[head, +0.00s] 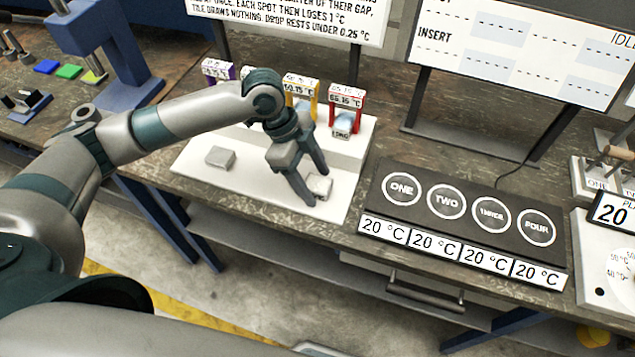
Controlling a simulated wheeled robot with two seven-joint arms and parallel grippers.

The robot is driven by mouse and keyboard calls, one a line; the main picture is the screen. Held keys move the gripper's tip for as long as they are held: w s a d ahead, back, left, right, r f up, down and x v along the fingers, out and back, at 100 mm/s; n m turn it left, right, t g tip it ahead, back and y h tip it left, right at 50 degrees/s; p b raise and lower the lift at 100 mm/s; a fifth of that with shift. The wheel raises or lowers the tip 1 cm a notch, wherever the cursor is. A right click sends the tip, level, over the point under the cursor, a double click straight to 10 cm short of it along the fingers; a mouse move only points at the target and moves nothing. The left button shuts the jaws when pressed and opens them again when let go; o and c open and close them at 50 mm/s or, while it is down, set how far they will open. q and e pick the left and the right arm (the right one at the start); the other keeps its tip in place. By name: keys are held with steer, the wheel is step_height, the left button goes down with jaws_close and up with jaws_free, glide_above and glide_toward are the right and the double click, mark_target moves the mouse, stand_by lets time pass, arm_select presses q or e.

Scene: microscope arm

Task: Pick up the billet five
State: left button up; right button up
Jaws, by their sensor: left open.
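My left gripper (316,189) reaches down over the front of the white board (255,188). It is open, with its fingertips close around a small pale grey block (320,184). I cannot tell whether they touch it. A second grey block (220,157) lies on the board to the left, apart from the gripper. I can read no number on either block, so I cannot tell which is billet five. My right gripper is not in view.
Colored stands with temperature tags, such as the red one (346,98), stand at the back of the board. A black panel (463,212) with circles ONE to FOUR lies to the right, with 20 °C displays along its front. A blue frame (105,45) stands at back left.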

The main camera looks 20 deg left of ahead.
mark_target(325, 185)
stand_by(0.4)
arm_select(q)
jaws_close()
steer(key=shift+r, duration=0.1)
steer(key=shift+w+r, duration=0.1)
steer(key=shift+r, duration=0.3)
step_height(325, 185, up, 3)
steer(key=shift+d+r+b, duration=0.1)
steer(key=shift+b, duration=0.85)
steer(key=d+r+b, duration=0.3)
steer(key=d+r, duration=0.4)
steer(key=d, duration=0.4)
steer(key=shift+d, duration=0.25)
